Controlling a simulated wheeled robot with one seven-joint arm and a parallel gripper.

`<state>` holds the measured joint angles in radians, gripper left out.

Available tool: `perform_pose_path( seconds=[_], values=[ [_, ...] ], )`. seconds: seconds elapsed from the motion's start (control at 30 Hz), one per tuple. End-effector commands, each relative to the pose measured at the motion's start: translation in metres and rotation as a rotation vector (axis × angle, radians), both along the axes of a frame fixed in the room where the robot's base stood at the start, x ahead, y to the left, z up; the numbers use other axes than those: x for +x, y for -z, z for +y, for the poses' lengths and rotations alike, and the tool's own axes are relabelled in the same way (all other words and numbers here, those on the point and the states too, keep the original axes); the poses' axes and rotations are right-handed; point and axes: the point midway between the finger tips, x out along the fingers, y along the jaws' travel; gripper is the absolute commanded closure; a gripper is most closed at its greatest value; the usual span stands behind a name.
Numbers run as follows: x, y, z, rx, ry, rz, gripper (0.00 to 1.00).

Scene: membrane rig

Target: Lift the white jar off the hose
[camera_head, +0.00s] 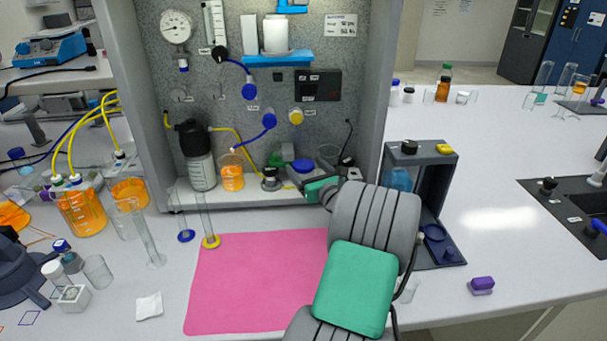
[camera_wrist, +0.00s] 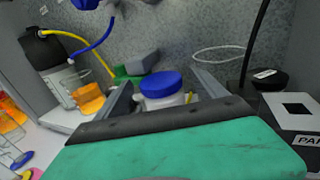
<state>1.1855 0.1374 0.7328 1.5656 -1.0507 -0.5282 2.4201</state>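The white jar (camera_wrist: 165,99) with a blue lid (camera_wrist: 160,83) stands between my gripper's fingers in the wrist view. Its lid shows in the head view (camera_head: 303,165) on the rig's floor, with the jar's body mostly hidden by my gripper. My gripper (camera_wrist: 165,92) is open, with one finger on each side of the jar and gaps showing. In the head view my gripper (camera_head: 318,187) reaches into the rig at the jar. The yellow hose (camera_head: 246,150) runs down towards the jar; a bit of yellow shows beside it in the wrist view (camera_wrist: 188,98). The contact under the jar is hidden.
A black-capped bottle (camera_head: 200,168) and a beaker of orange liquid (camera_head: 232,178) stand left of the jar. A dark stand (camera_head: 436,185) is close on the right. A pink mat (camera_head: 240,285) lies in front. A green-and-grey item (camera_wrist: 135,68) is behind the jar.

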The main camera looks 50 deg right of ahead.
Motion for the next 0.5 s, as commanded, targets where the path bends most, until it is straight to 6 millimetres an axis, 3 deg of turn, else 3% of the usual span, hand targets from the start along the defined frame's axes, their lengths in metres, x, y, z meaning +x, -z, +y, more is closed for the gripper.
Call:
perform_pose_path(
  seconds=[0.5],
  values=[
    [-0.0004, 0.0002, 0.0001, 0.0, 0.0, 0.0, 0.63]
  ],
)
